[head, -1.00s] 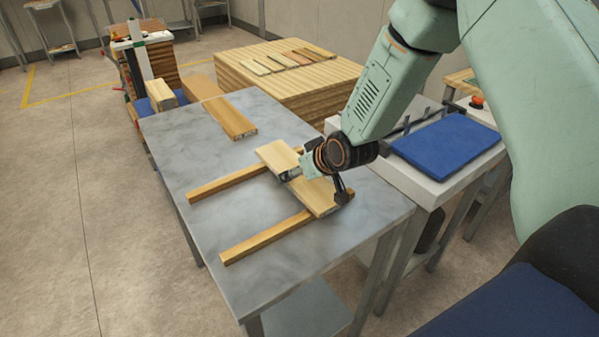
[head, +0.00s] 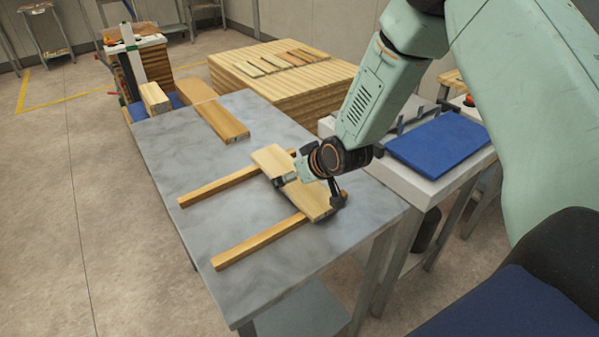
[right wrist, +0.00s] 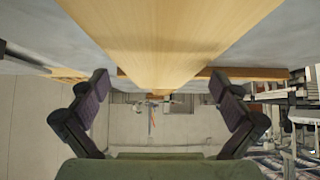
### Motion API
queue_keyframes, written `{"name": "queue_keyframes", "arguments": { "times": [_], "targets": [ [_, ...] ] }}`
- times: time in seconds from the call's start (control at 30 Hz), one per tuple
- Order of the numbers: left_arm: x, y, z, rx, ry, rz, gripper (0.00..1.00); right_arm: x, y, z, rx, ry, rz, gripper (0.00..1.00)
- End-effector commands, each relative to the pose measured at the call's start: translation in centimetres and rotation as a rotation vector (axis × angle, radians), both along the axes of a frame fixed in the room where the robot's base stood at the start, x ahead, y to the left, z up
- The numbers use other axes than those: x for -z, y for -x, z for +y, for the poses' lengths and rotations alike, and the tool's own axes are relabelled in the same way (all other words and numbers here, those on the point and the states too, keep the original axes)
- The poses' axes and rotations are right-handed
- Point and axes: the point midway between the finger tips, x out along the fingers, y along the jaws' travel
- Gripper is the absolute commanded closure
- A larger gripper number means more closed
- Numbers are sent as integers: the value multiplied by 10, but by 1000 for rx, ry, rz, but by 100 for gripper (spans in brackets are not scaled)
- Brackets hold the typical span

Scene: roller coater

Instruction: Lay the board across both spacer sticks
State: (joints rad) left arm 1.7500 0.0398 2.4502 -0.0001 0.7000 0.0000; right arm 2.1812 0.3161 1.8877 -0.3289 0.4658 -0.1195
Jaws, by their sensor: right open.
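The pale board (head: 267,158) lies across the right parts of both spacer sticks in the head view, the far stick (head: 215,187) and the near stick (head: 255,243). The sticks lie apart, roughly parallel, on the grey table. My right gripper (head: 309,191) is over the middle of the board, its fingers spread to either side. In the right wrist view, the board (right wrist: 150,40) runs away between the open fingers of the gripper (right wrist: 158,90), with visible gaps to both. The gripper hides part of the board. My left gripper is not in view.
Another wooden plank (head: 222,121) lies at the back of the grey table (head: 180,150). A wood stack (head: 290,85) stands behind it. A blue pad (head: 440,142) sits on a white-topped bench at the right. The table's left part is clear.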

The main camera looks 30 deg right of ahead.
Motion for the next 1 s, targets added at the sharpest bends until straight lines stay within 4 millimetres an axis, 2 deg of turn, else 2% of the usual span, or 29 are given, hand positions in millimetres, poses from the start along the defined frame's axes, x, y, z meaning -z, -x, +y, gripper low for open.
{"name": "queue_keyframes", "arguments": {
  "times": [0.17, 0.4, 0.6, 0.8, 1.0],
  "targets": [
    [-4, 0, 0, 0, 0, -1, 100, -16, 13, -2, 4, -4, -1, 0],
    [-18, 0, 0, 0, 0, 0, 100, -53, 47, -7, 5, -7, -2, 0],
    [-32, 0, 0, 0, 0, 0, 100, -75, 69, -10, 4, -5, -1, 0],
    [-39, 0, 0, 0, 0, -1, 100, -84, 81, -12, 1, -2, -1, 0],
    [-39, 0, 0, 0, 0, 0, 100, -85, 83, -12, 0, 0, 0, 0]
  ]
}}
